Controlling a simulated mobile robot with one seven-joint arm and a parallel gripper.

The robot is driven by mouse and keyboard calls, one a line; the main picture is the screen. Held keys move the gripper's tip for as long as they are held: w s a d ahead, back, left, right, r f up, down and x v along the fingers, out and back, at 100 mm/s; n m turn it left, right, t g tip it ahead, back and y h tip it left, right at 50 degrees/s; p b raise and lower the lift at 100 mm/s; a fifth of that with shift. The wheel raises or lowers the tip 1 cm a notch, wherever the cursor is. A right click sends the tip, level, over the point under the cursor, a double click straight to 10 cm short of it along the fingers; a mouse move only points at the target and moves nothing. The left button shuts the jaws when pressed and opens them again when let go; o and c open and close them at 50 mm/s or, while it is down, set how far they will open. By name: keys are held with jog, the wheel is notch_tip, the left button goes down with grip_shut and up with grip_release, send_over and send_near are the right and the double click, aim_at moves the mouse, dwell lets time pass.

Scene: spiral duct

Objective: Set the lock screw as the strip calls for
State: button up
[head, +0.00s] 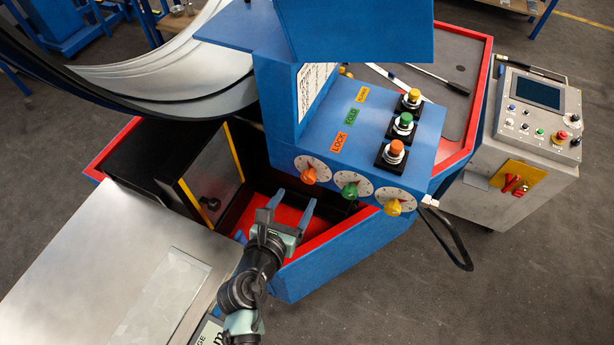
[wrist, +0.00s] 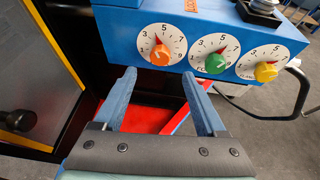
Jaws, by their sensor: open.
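The lock screw looks to be the orange knob (head: 309,176) on a white numbered dial, the leftmost of three on the blue panel. The orange LOCK label (head: 339,142) is above it. In the wrist view the orange knob (wrist: 160,55) and its dial (wrist: 149,38) are at upper centre, with a red mark near the top; the exact setting is hard to read. My gripper (head: 292,203) is open and empty, below the knob and apart from it. Its blue fingers (wrist: 158,78) point towards the panel. A printed sheet (head: 314,88) on the blue housing is too small to read.
A green knob (head: 350,190) and a yellow knob (head: 393,207) sit on dials to the right. Push buttons (head: 404,123) stand above. A black box (head: 200,190) is at left, near the red-rimmed edge. A grey control cabinet (head: 530,130) stands at right. A black cable hangs beside the yellow dial.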

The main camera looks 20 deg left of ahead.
aim_at(307, 180)
jog(key=x, duration=0.8)
jog(key=shift+w, duration=0.2)
grip_shut()
